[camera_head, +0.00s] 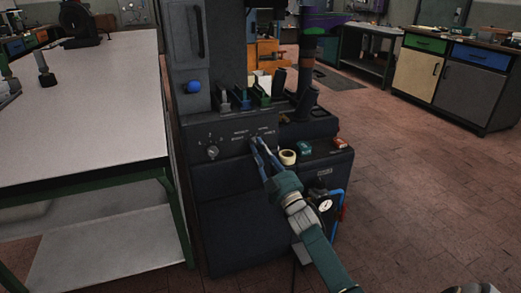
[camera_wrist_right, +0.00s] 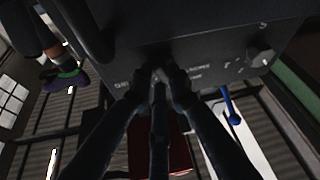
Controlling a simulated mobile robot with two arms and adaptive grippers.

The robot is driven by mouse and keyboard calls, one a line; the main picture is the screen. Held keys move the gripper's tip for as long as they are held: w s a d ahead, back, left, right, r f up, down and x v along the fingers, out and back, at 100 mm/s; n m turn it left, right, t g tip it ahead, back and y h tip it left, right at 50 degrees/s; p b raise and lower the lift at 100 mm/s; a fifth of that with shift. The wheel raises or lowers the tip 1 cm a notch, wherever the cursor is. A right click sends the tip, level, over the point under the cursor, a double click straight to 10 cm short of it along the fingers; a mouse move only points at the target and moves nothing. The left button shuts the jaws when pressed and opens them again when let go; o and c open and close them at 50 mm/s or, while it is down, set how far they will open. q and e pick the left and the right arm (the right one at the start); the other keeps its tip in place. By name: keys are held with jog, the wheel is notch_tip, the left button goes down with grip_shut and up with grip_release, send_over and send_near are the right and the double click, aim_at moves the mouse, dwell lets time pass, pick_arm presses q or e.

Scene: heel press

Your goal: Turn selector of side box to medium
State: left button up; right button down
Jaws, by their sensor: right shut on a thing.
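The side box (camera_head: 235,200) is a dark cabinet with a front panel, left of centre in the head view. My right gripper (camera_head: 259,147) reaches it from the lower right, with its fingertips at the panel. It is shut on a small selector, which the fingers mostly hide. Small white labels sit around the selector, too small to read surely. In the right wrist view the fingertips (camera_wrist_right: 168,74) close on it against the dark panel, and the setting it points to cannot be told. My left gripper is not in view.
A round dial knob (camera_head: 212,152) is left of the gripped selector. A tape roll (camera_head: 287,157) and small boxes (camera_head: 305,148) lie on the ledge. A gauge (camera_head: 325,205) is right of my arm. A white-topped table (camera_head: 80,120) stands left.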

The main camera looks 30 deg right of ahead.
jog(key=shift+f, duration=0.15)
jog(key=c, duration=1.9)
grip_release()
jog(key=v, duration=1.2)
